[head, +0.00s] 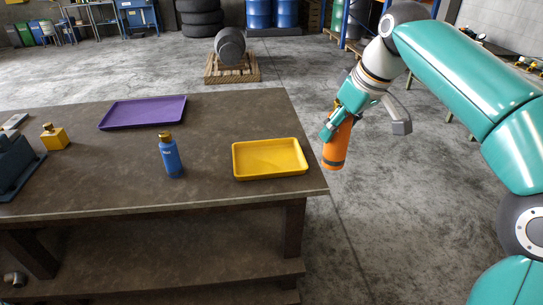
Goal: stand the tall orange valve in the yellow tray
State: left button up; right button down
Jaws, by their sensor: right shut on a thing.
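The tall orange valve (335,150) is a cylinder with a dark band low on its side. My right gripper (341,121) is shut on its upper part and holds it nearly upright, slightly tilted. In the picture the valve shows to the right of the table's right edge, with the concrete floor behind it. The yellow tray (269,175) lies empty on the table near its front right corner, to the left of the valve and apart from it. The valve's top is hidden by the gripper. My left gripper is not in view.
The dark table (222,135) also bears a blue bottle-like part (170,157), an empty purple tray (143,112), a small yellow part (54,138) and a dark blue-grey object (14,160) at the left. Bare tabletop lies around the yellow tray.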

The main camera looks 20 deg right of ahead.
aim_at(283, 161)
jog(key=i, duration=0.85)
jog(key=u, duration=0.05)
